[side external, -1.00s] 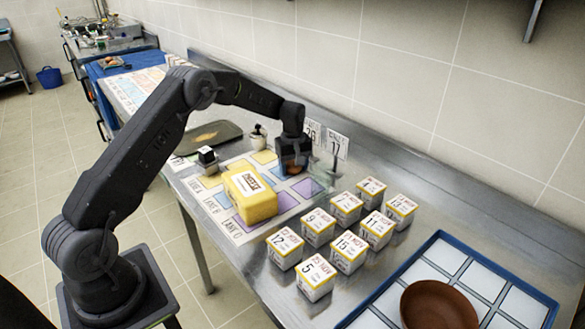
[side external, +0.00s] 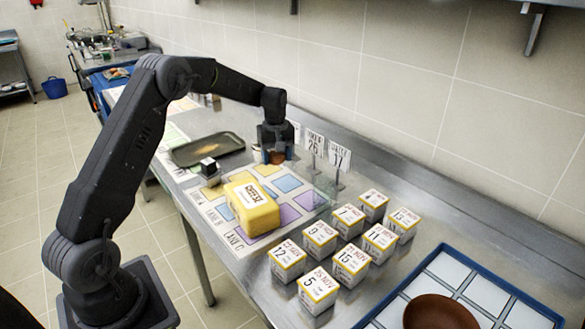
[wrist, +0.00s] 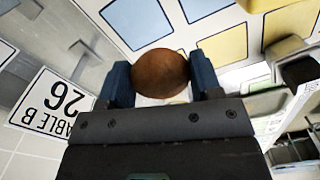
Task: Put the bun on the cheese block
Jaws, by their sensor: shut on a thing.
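The bun (side external: 277,157) is round and brown. My gripper (side external: 276,158) is shut on it and holds it above the coloured mat, behind and to the right of the cheese block in the side view. In the wrist view the bun (wrist: 160,73) sits between the two blue fingers of my gripper (wrist: 162,80). The cheese block (side external: 252,207) is yellow with a white label on top and rests on the mat; its top is bare. A yellow shape at the upper right of the wrist view may be the block, but I cannot tell.
Several numbered boxes (side external: 351,256) stand right of the mat (side external: 228,223). Number signs (side external: 314,143) stand near the wall beside my gripper. A dark tray (side external: 208,149) and a small black-topped block (side external: 208,168) are on the left. A blue-rimmed tray with a brown bowl (side external: 440,312) is front right.

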